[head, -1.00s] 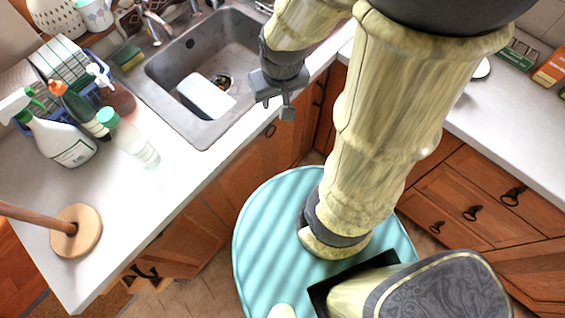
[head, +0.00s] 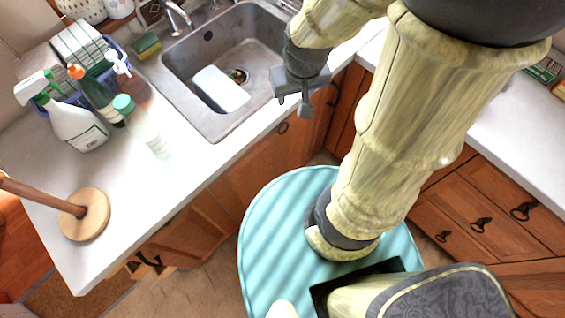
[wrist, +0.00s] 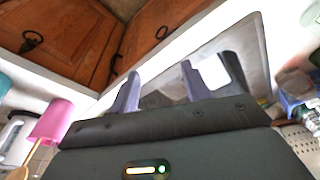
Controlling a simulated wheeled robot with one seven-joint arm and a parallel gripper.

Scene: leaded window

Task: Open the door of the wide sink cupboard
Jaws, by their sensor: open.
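The wide sink cupboard door (head: 250,165) is a brown wooden panel below the sink counter, and it looks shut. Its dark ring handle (head: 283,128) hangs near its upper right, just under the counter edge. My gripper (head: 292,104) is above the counter's front edge by the sink's right front corner, up from the handle in the picture and apart from it. In the wrist view my gripper (wrist: 170,84) shows spread fingers with nothing between them. Wooden cupboard fronts (wrist: 65,55) with ring handles show beyond; I cannot tell which is the sink door.
The sink (head: 225,60) holds a white block. Drawers (head: 480,215) line the right side. A striped turquoise round shape (head: 285,225) lies below my arm.

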